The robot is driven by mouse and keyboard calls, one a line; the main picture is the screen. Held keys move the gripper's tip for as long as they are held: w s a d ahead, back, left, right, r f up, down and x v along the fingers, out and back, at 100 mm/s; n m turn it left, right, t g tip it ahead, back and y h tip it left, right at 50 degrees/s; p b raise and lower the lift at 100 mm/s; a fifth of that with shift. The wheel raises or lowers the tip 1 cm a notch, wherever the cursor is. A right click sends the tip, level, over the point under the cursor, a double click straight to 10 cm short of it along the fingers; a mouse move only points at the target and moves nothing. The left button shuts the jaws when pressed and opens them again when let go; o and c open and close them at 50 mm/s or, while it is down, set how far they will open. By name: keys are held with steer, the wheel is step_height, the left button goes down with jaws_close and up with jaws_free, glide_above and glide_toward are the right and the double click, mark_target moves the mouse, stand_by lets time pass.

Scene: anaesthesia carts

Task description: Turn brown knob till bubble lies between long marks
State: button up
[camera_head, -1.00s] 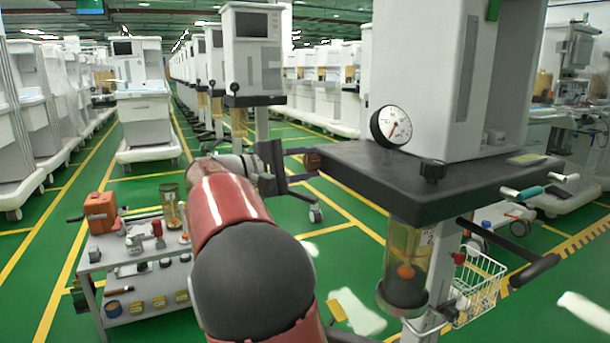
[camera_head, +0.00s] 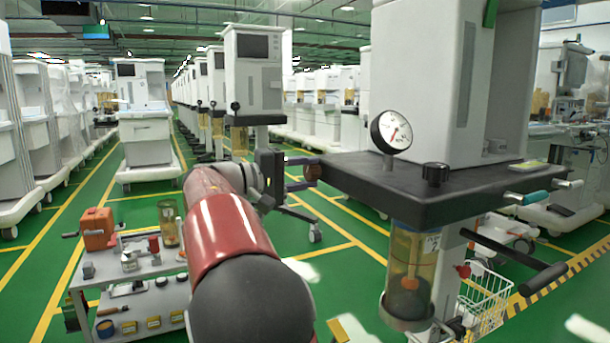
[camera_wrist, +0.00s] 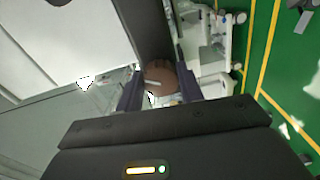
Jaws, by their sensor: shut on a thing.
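A round brown knob (camera_head: 313,171) sits at the left end of the dark cart top (camera_head: 345,180). My gripper (camera_head: 303,173) reaches it from the left, one finger above and one below. In the wrist view the knob (camera_wrist: 160,77) lies between the two purple-grey fingers of my gripper (camera_wrist: 161,86), which is shut on it. A small pale bar crosses the knob's face there. I cannot make out a bubble or long marks in either view.
A tool trolley (camera_head: 140,295) stands at lower left. Green floor lies between the trolley and the cart.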

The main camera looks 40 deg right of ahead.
steer(key=o, duration=1)
steer(key=p+v, duration=0.1)
steer(key=v, duration=0.6)
steer(key=shift+a, duration=0.4)
